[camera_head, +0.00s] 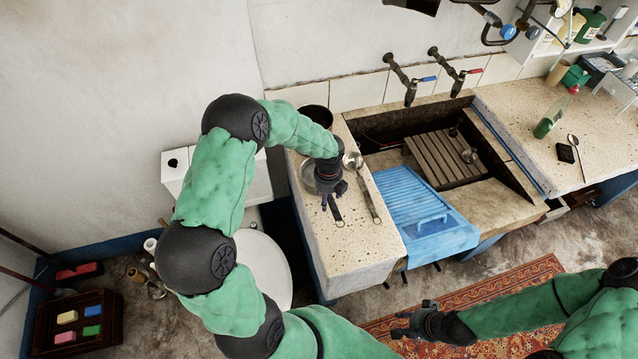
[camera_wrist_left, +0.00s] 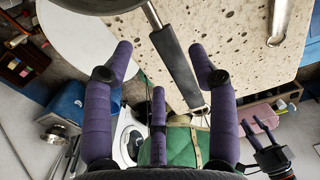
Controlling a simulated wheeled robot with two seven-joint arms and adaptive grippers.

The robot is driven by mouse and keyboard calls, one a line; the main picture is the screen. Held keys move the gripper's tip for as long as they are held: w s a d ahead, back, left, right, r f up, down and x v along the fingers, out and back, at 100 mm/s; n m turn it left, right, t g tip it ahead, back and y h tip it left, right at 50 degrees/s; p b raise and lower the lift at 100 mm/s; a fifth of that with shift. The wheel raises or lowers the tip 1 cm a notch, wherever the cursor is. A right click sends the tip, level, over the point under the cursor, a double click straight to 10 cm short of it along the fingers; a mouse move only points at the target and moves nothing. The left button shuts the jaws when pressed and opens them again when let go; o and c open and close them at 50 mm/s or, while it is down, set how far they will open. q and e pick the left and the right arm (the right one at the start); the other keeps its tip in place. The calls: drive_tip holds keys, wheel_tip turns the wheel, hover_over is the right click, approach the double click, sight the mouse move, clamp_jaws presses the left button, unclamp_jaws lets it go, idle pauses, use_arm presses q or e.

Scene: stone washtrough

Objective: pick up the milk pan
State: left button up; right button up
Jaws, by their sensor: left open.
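The milk pan, a metal pan (camera_head: 308,178) with a dark handle (camera_head: 335,208), sits on the left part of the speckled stone counter. In the head view my left gripper (camera_head: 334,193) is over its handle and hides part of the pan. In the left wrist view the dark handle (camera_wrist_left: 175,65) runs between the spread purple fingers of my left gripper (camera_wrist_left: 160,62), which is open. The pan's rim (camera_wrist_left: 90,5) is cut off at the top. Whether any finger touches the handle is not clear. My right gripper (camera_head: 404,325) is empty and apart over the rug, fingers spread.
A metal ladle (camera_head: 366,194) lies just right of the pan. A dark pot (camera_head: 317,116) stands behind, by the wall. The sink with a blue washboard (camera_head: 412,200) and wooden rack (camera_head: 440,158) is to the right. The counter's front corner (camera_head: 355,260) is clear.

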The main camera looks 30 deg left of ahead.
sight(329, 200)
use_arm(q)
drive_tip(key=f, duration=0.3)
drive_tip(key=shift+w+d+f, duration=0.2)
drive_tip(key=shift+r, duration=0.1)
clamp_jaws()
